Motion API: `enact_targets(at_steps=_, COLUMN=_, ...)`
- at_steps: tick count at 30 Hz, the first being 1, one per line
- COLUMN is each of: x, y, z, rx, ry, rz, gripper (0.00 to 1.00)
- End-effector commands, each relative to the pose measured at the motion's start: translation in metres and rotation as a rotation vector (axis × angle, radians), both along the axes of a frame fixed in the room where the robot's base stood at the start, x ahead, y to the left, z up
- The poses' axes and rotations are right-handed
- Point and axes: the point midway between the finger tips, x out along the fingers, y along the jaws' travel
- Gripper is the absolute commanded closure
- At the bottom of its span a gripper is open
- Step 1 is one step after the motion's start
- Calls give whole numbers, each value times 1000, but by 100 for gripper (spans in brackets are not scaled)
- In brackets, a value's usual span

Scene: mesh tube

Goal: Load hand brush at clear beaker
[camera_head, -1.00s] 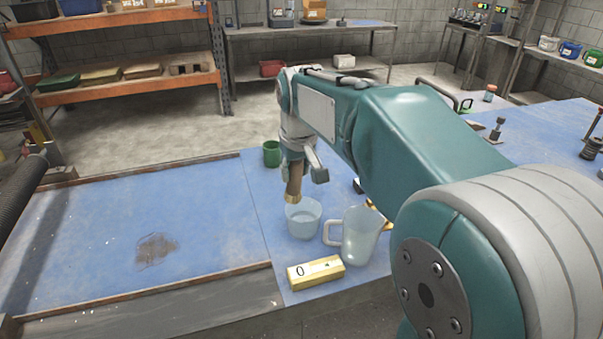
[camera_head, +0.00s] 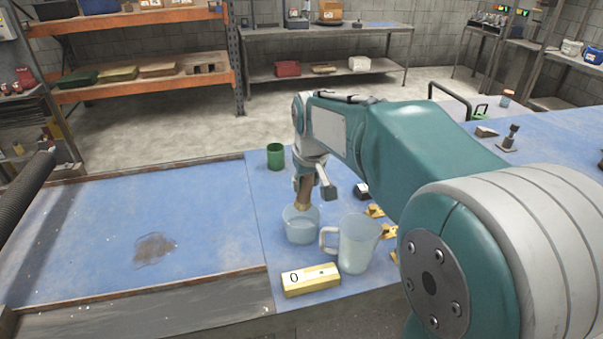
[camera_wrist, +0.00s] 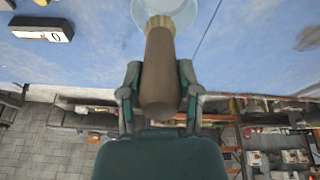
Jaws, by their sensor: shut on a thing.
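The clear beaker (camera_head: 301,229) stands on the blue table, left of a handled pitcher. My gripper (camera_head: 309,182) is above it, pointing down, shut on the brown handle of the hand brush (camera_head: 305,197). In the wrist view the brown handle (camera_wrist: 160,75) lies between the two fingers of my gripper (camera_wrist: 160,95), and its far end reaches the opening of the clear beaker (camera_wrist: 185,8). The brush's lower end is at or inside the beaker's mouth; how deep it sits, or whether it touches the bottom, I cannot tell.
The clear pitcher (camera_head: 358,244) stands close right of the beaker. A yellow block marked 0 (camera_head: 311,280) lies in front. A green cup (camera_head: 275,156) stands behind. Small yellow parts (camera_head: 374,210) lie to the right. The blue surface at left is mostly free.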

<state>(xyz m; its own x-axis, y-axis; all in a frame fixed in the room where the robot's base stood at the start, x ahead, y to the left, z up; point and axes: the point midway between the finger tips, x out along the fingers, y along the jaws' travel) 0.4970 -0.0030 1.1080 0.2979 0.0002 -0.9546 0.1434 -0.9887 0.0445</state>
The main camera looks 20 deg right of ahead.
Motion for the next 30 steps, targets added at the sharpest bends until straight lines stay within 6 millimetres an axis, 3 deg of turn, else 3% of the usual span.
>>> enact_targets(at_steps=21, x=0, y=2, z=-62, rx=-1, ry=1, rz=1, gripper=100)
enact_targets(at_steps=30, x=0, y=4, z=-78, rx=-2, ry=0, rz=1, gripper=100)
